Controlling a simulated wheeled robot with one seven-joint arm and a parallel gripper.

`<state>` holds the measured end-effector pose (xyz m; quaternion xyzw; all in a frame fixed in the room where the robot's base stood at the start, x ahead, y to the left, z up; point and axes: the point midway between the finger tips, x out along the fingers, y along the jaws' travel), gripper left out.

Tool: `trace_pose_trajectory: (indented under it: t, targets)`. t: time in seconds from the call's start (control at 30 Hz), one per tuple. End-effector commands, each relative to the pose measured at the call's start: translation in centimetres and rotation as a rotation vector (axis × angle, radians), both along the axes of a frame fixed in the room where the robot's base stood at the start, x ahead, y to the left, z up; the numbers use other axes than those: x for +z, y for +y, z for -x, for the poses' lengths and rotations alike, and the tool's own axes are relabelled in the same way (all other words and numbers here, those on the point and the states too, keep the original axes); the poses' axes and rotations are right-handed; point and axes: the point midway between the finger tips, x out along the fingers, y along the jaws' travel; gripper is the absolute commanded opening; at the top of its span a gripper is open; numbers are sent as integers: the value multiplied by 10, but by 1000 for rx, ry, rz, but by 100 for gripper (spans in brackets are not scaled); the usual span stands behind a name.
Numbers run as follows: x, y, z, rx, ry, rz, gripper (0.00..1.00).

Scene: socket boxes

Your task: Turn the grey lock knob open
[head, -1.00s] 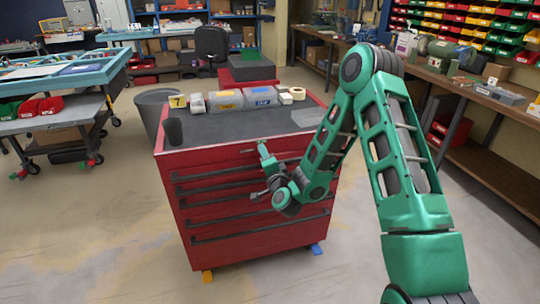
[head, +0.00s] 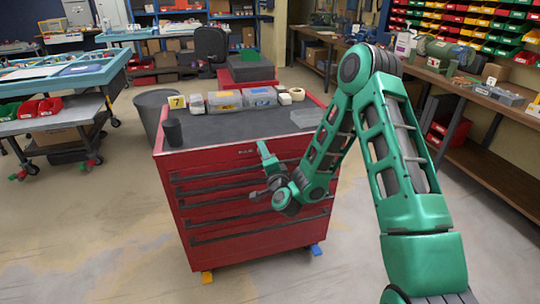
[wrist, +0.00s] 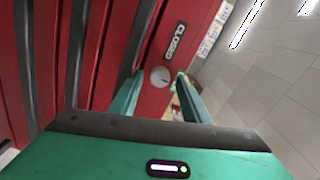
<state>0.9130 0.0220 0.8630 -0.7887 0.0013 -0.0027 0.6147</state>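The grey lock knob (wrist: 160,76) is a small round disc with a dark slot, set in the red top front strip of the tool cabinet (head: 205,160). Beside it in the wrist view is a dark label reading CLOSED (wrist: 175,41). My gripper (wrist: 161,83) is open, its two green fingers on either side of the knob in the picture. I cannot tell whether they touch it. In the head view my gripper (head: 264,149) is at the cabinet's upper front, near the label (head: 247,152). I cannot make out the knob there.
Drawer handles (head: 225,189) run across the front below. On the cabinet top are a black cup (head: 172,132), a yellow number 7 marker (head: 177,102) and clear bins (head: 225,101). A workbench (head: 475,92) stands at the right. The floor in front is free.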

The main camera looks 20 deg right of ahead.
Motion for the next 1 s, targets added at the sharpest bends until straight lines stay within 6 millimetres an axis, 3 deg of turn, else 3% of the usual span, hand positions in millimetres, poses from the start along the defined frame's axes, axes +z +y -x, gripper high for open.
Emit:
trace_pose_trajectory:
  t: [0.27,0.7,1.0]
  targets:
    - [-1,3,15,5,3,3,43]
    - [-2,1,90,1,3,0,43]
    - [-1,1,107,0,1,0,43]
